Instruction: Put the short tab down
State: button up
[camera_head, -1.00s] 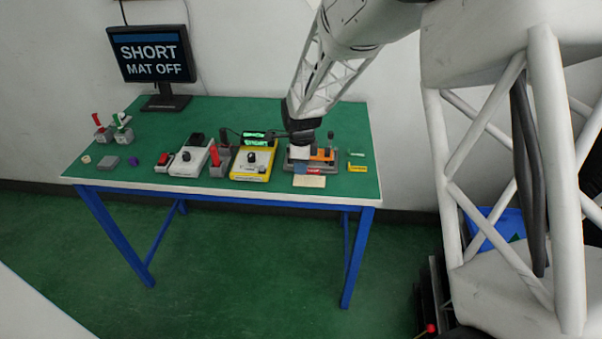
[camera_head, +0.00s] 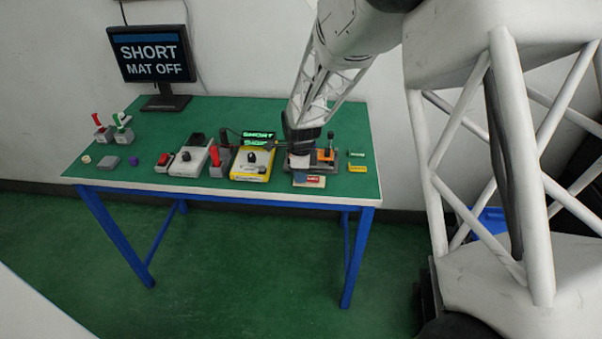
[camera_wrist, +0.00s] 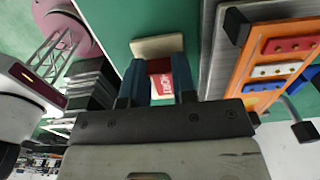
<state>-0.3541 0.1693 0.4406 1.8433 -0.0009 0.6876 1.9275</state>
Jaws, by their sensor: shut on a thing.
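My gripper (camera_wrist: 158,82) is shut on a small red tab (camera_wrist: 161,84) with pale lettering, seen between the two dark blue fingers in the wrist view. The lettering is too small to read surely. A cream mat (camera_wrist: 157,46) lies on the green table just beyond the fingertips, partly hidden by the tab and fingers. In the head view the red tab (camera_head: 315,179) shows over the mat at the table's front edge. I cannot tell whether the tab touches the mat. The monitor (camera_head: 152,54) reads "SHORT MAT OFF".
An orange fixture (camera_wrist: 262,57) with red, white and blue pieces on a grey plate stands close to the right of my gripper. A yellow-based box (camera_head: 252,166) with a green display is to the left. A small yellow block (camera_head: 357,169) lies to the right.

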jog(key=shift+f, duration=0.2)
jog(key=o, duration=0.9)
jog(key=shift+r, duration=0.2)
notch_tip(320, 180, up, 12)
dwell(0.8)
